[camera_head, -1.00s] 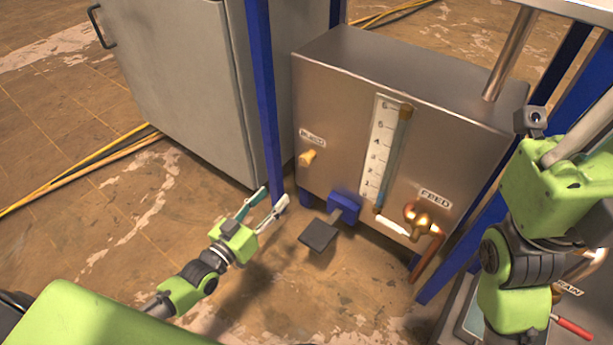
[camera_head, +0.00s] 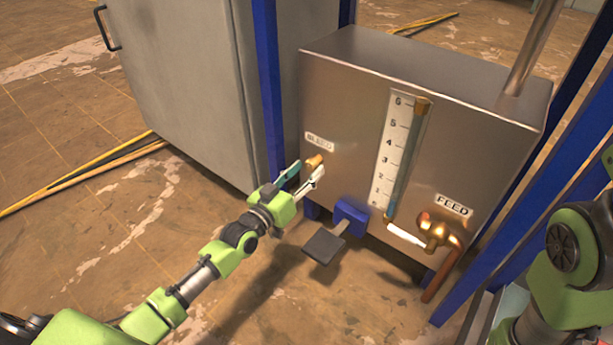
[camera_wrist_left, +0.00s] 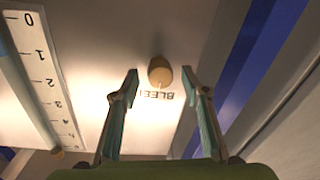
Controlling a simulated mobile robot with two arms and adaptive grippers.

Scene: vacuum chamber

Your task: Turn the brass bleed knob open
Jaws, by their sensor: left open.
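The brass bleed knob (camera_head: 314,162) sticks out of the left part of the steel tank's front, just under the BLEED label (camera_head: 319,141). My left gripper (camera_head: 302,174) is open, with its fingers pointing at the knob from the lower left. In the left wrist view the knob (camera_wrist_left: 160,70) shows ahead of the fingertips, between the lines of the two open fingers (camera_wrist_left: 160,83), nearer the right one. I cannot tell whether a finger touches it. My right arm shows at the right edge of the head view; its gripper is out of frame.
The tank (camera_head: 340,110) carries a level gauge (camera_head: 400,150) and a brass FEED valve (camera_head: 437,232) with a white lever. A blue bracket with a dark pedal (camera_head: 324,246) sits low in front. A blue post (camera_head: 268,90) and grey cabinet (camera_head: 180,80) stand left.

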